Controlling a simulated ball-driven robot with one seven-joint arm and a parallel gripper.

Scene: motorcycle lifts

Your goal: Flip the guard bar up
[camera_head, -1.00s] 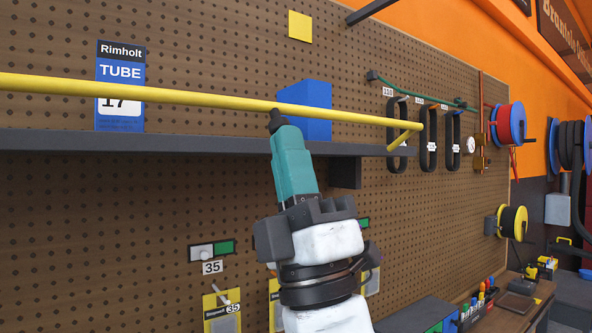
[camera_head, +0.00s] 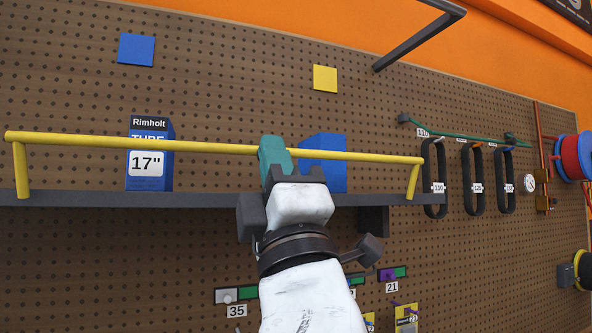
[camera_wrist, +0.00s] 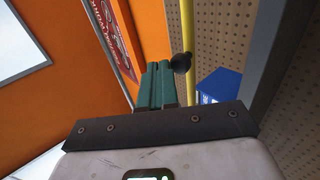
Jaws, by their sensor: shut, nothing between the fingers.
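The yellow guard bar (camera_head: 200,146) runs across above the front of the dark grey shelf (camera_head: 90,199). Its short end arms rise from the shelf near both ends, so it stands above the shelf level. My gripper (camera_head: 273,150), with teal fingers, is shut and empty. In the head view it covers a short middle stretch of the bar. In the wrist view the teal fingers (camera_wrist: 160,82) are together, and the yellow bar (camera_wrist: 187,35) passes close on their right, near a black knob. I cannot tell if they touch.
A blue tube box (camera_head: 148,165) and a blue box (camera_head: 325,170) stand on the shelf behind the bar. Black loops (camera_head: 438,185) hang at the right. A dark bracket (camera_head: 430,38) juts out above. The pegboard below the shelf holds small tagged items.

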